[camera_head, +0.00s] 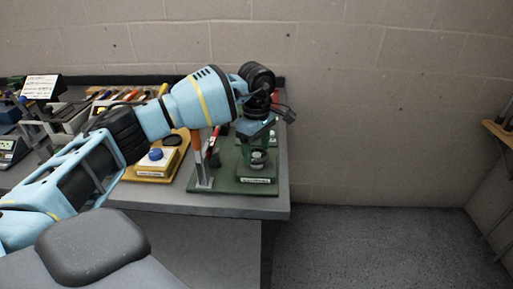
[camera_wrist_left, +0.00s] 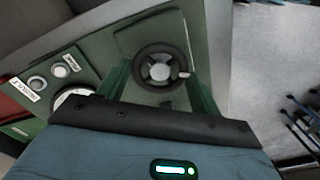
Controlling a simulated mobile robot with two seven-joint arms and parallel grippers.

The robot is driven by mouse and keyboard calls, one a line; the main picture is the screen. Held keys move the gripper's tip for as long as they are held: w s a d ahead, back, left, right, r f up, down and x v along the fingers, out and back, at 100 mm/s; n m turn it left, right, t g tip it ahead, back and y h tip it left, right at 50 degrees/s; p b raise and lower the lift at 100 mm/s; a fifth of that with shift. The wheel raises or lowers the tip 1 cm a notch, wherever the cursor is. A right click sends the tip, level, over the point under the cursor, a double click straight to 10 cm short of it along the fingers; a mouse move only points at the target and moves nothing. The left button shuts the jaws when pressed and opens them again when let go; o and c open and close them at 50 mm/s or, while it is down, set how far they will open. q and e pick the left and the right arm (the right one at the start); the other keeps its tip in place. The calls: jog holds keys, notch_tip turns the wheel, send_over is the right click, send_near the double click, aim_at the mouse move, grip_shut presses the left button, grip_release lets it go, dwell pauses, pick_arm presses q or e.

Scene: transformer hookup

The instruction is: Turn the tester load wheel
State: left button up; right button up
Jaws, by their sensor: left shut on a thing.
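The tester (camera_head: 233,183) is a green unit on a green base at the right end of the bench. Its load wheel (camera_wrist_left: 161,68) shows in the left wrist view as a dark ring with a pale hub and a small light knob on its right side. My left gripper (camera_head: 259,150) points down over the tester. In the left wrist view its two fingers (camera_wrist_left: 160,88) stand on either side of the wheel and are shut on it. In the head view the gripper partly hides the wheel. My right gripper is in neither view.
A yellow box with a blue knob (camera_head: 155,155) sits further left. Tools and a sign (camera_head: 40,87) fill the back left. The bench (camera_head: 230,207) ends just right of the tester; open floor (camera_head: 370,240) lies beyond.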

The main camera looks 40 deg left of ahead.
aim_at(257, 154)
pick_arm(q)
jog(key=o, duration=1)
notch_tip(257, 154, up, 6)
jog(key=shift+r, duration=0.9)
jog(key=shift+d, duration=0.1)
